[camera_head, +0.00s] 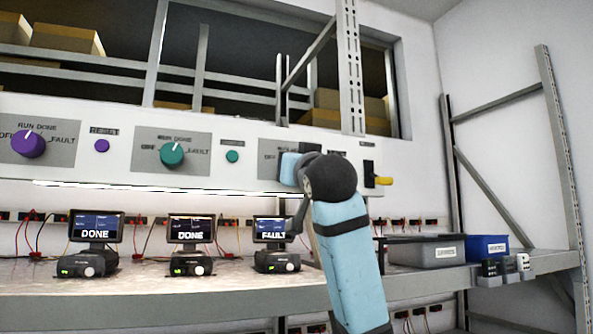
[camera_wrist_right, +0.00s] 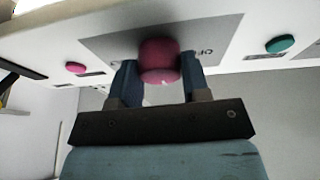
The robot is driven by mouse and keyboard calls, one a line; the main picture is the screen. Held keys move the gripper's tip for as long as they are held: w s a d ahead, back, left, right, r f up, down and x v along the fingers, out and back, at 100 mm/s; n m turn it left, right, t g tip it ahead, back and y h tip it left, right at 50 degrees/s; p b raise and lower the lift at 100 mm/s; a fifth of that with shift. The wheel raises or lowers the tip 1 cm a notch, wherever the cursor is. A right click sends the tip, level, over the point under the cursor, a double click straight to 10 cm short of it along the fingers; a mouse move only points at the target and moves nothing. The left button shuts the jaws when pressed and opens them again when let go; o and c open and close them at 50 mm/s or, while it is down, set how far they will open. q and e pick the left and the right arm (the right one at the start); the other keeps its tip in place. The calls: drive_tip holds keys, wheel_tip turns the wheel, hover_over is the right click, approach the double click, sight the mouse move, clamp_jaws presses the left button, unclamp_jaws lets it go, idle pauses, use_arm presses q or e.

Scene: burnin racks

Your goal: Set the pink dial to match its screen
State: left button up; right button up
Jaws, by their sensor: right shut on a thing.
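The pink dial (camera_wrist_right: 158,52) sits on a grey plate (camera_wrist_right: 222,38) of the white panel, between the two fingers of my right gripper (camera_wrist_right: 158,76), which is shut on it. In the head view my right arm and gripper (camera_head: 292,168) cover the dial, and its pointer cannot be read. The screen (camera_head: 272,225) below that plate reads FAULT. It is partly beside my arm. My left gripper is not in view.
A purple dial (camera_head: 29,144) and a teal dial (camera_head: 172,154) are on the same panel, left of my arm. The screens below them, the left one (camera_head: 95,222) and the middle one (camera_head: 191,226), read DONE. A pink button (camera_wrist_right: 75,68) is beside the pink dial. Grey (camera_head: 430,255) and blue bins (camera_head: 488,247) stand right.

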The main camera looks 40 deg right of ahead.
drive_tip(key=shift+m, duration=0.5)
drive_tip(key=o, duration=0.9)
drive_tip(key=shift+h, duration=0.4)
drive_tip(key=b+v, duration=0.4)
drive_tip(key=v, duration=1)
drive_tip(key=shift+r, duration=0.2)
